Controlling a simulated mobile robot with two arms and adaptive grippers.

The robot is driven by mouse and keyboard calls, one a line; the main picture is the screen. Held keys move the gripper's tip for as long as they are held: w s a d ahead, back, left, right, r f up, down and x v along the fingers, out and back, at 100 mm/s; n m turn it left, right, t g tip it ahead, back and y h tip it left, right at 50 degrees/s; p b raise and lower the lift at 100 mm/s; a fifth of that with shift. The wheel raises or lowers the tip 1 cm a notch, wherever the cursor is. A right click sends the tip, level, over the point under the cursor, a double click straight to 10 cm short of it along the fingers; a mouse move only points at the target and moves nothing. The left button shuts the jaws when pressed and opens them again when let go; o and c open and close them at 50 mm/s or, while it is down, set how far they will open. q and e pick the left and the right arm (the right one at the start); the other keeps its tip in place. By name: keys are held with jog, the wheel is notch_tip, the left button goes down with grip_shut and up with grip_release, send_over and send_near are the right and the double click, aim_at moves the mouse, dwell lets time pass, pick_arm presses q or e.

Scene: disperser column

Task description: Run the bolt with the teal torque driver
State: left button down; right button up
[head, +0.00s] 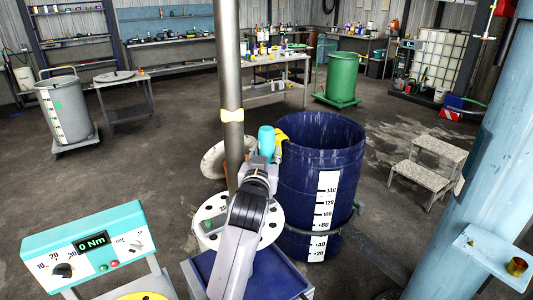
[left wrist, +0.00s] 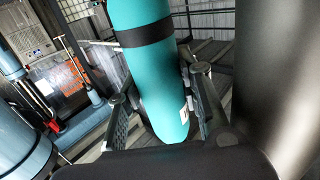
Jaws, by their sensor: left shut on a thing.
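My left gripper (head: 262,163) is shut on the teal torque driver (head: 267,138), just right of the grey vertical shaft (head: 231,150). In the left wrist view the driver (left wrist: 152,75), a teal cylinder with a black band, sits between the two fingers (left wrist: 160,118). A white round flange with dark holes (head: 208,222) lies below, around the shaft's lower end, partly hidden by my arm. I cannot make out the bolt. A teal control box (head: 88,240) at the lower left reads 0 Nm. My right gripper is not in view.
A large blue drum (head: 310,185) with a white scale stands close to the right of the gripper. A blue tray (head: 270,275) lies below my arm. A light-blue column (head: 475,150) rises at the right. A grey step stool (head: 430,165) stands beyond the drum.

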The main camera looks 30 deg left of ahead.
aim_at(265, 143)
pick_arm(q)
jog(key=shift+f+b, duration=0.45)
jog(key=shift+f, duration=0.35)
dwell(0.7)
jog(key=shift+d+f, duration=0.1)
jog(key=shift+f, duration=0.25)
dwell(0.3)
jog(key=shift+r, duration=0.1)
jog(key=shift+r+p, duration=0.95)
jog(key=shift+p, duration=0.25)
jog(key=shift+r+p, duration=0.75)
jog(key=shift+r, duration=0.15)
jog(key=shift+r+p, duration=1.3)
jog(key=shift+r, duration=0.05)
jog(key=shift+f, duration=0.1)
